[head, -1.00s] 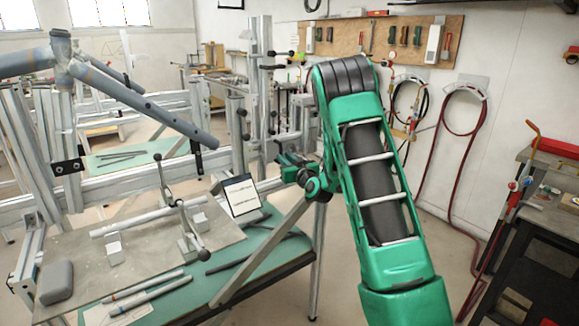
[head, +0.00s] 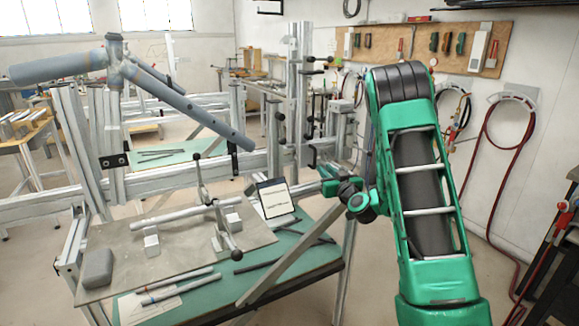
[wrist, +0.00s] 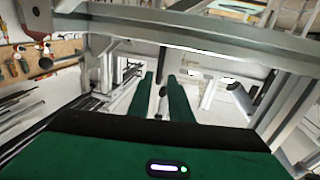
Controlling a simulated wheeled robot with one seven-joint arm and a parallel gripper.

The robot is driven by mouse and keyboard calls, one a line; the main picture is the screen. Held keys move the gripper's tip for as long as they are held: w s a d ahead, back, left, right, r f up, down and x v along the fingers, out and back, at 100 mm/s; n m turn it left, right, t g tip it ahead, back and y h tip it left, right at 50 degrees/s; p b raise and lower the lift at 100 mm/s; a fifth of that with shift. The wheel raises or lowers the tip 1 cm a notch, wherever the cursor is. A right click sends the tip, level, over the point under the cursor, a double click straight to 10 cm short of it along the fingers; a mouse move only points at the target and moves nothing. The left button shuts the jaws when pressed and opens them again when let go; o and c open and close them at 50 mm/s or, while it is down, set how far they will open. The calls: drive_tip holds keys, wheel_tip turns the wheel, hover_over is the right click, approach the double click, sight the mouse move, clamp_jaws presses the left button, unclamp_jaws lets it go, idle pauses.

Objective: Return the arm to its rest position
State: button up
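My green arm (head: 425,200) is raised and bent at the right of the head view. Its near links hide part of the wall behind. My gripper (head: 326,180) is at the arm's far end, over the right end of the workbench and apart from the parts lying there. In the wrist view, my gripper (wrist: 162,84) shows two dark green fingers with a bright gap between them. I see nothing held in that gap.
A grey tube frame (head: 190,105) stands in the metal jig (head: 150,180) at left. A bench with a green mat (head: 215,290) carries tubes, a clamp and a tablet (head: 275,198). Red hoses (head: 490,160) hang at right. Floor shows between bench and wall.

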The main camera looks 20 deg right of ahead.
drive_tip(key=s+a+n+g+y, duration=0.25)
drive_tip(key=s+a+g, duration=0.35)
drive_tip(key=s, duration=0.3)
drive_tip(key=s+m+g, duration=0.8)
drive_tip(key=s+g, duration=0.4)
drive_tip(key=s, duration=3)
drive_tip(key=shift+s+a+h, duration=0.25)
drive_tip(key=shift+s+h, duration=0.05)
drive_tip(key=shift+h, duration=0.05)
drive_tip(key=shift+w+f, duration=0.2)
drive_tip(key=shift+w, duration=0.45)
